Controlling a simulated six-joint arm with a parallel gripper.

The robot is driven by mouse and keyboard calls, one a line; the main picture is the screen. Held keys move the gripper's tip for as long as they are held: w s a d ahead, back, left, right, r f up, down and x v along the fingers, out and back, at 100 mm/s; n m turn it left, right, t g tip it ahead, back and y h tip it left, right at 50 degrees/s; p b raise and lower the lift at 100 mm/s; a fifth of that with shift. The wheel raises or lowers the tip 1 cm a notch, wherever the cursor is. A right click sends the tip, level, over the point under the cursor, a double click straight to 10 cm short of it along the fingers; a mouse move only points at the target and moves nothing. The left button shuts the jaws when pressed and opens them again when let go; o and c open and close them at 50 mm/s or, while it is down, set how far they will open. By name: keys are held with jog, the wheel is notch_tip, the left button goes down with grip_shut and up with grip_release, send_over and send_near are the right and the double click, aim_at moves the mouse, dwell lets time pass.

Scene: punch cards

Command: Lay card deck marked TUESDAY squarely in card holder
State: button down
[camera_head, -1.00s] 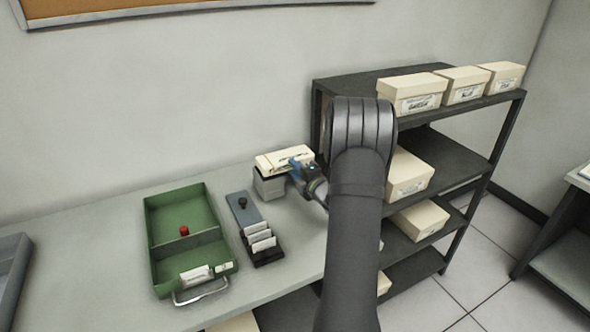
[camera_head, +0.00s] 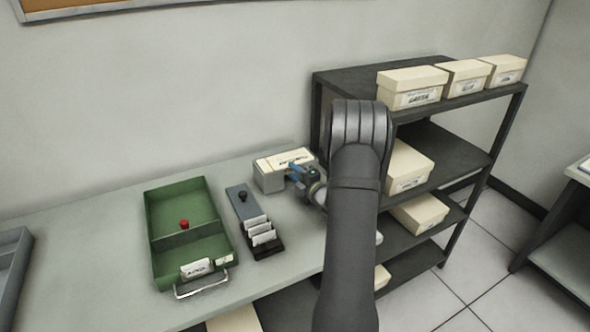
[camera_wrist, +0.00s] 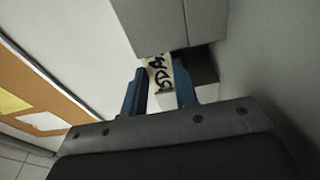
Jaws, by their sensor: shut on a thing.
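The cream card deck (camera_head: 284,158) sits at the grey card holder (camera_head: 268,183) near the back of the table, its top face roughly at the rim. My gripper (camera_head: 299,171) is at the deck's right front side. In the wrist view, its blue fingers (camera_wrist: 160,88) are shut on the deck (camera_wrist: 158,72). Dark letters like "SDA" show between them; the rest of the marking is hidden. Grey walls, seemingly of the holder (camera_wrist: 165,22), stand around the deck. I cannot tell whether the deck rests on the holder's floor.
A green box (camera_head: 178,203) with a red knob and handle stands left. Between it and the holder is a grey-black rack (camera_head: 241,203) with several upright cards. A dark shelf (camera_head: 450,150) with cream boxes stands right of my arm. A grey tray (camera_head: 10,265) is at far left.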

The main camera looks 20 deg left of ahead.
jog(key=c, duration=1.1)
grip_release()
jog(key=shift+o, duration=0.2)
jog(key=shift+f, duration=0.1)
jog(key=v, duration=1.7)
jog(key=shift+s+d, duration=0.15)
jog(key=x, duration=1.6)
